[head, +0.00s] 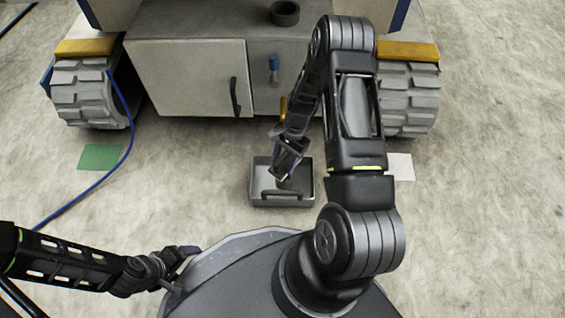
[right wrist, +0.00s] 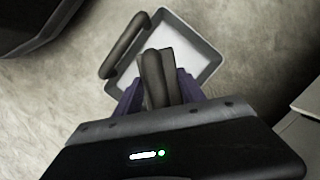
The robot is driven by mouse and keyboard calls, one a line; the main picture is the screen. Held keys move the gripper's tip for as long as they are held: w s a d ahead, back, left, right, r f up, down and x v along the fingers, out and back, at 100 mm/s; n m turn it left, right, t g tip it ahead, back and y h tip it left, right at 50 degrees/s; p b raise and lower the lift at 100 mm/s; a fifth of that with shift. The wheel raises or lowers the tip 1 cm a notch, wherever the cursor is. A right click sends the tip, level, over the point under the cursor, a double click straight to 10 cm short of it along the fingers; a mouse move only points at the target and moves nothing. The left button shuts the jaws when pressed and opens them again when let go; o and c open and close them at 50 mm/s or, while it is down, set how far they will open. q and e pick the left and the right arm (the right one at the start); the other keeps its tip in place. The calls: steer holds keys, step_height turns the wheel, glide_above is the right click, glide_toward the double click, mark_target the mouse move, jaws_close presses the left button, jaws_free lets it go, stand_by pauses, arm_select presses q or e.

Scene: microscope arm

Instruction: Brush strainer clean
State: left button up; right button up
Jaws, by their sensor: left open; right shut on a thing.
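My right gripper (head: 285,172) reaches down over a grey rectangular tray (head: 256,187) on the floor. In the right wrist view its purple fingers (right wrist: 160,95) are shut on a dark, elongated thing (right wrist: 153,75), which points into the tray (right wrist: 205,75). I cannot tell for sure whether this is the brush, or whether it touches the tray floor. A dark bar (right wrist: 125,45) lies along one side of the tray. My left gripper (head: 184,268) is open and empty at the lower left, beside my base. No strainer can be clearly made out.
A wheeled vehicle with a grey cabinet (head: 188,75) stands behind the tray. A blue-handled fitting (head: 273,68) is on its front, and a dark round cup (head: 285,13) sits on top. A blue cable (head: 100,170), green card (head: 100,157) and white card (head: 401,166) lie on open floor.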

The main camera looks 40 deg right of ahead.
steer(key=shift+s+f, duration=0.1)
steer(key=shift+s+a+p, duration=0.15)
steer(key=shift+a+p, duration=0.15)
steer(key=shift+a, duration=0.4)
steer(key=shift+s+a+p, duration=0.15)
steer(key=shift+a+p, duration=0.1)
steer(key=shift+a, duration=0.45)
steer(key=shift+d, duration=0.1)
steer(key=shift+w+d+b, duration=0.2)
steer(key=shift+d+b, duration=0.1)
steer(key=shift+d, duration=0.4)
steer(key=shift+w+d+b, duration=0.2)
steer(key=shift+d+b, duration=0.05)
steer(key=shift+d, duration=0.45)
steer(key=shift+a, duration=0.1)
steer(key=shift+s+a+p, duration=0.2)
steer(key=shift+a+p, duration=0.1)
steer(key=shift+a, duration=0.4)
steer(key=shift+s+a+p, duration=0.2)
steer(key=shift+a+p, duration=0.05)
steer(key=shift+a, duration=0.45)
steer(key=shift+w+d+b, duration=0.2)
steer(key=shift+d+b, duration=0.1)
steer(key=shift+d, duration=0.45)
steer(key=shift+w+d+b, duration=0.2)
steer(key=shift+d+b, duration=0.05)
steer(key=shift+d, duration=0.5)
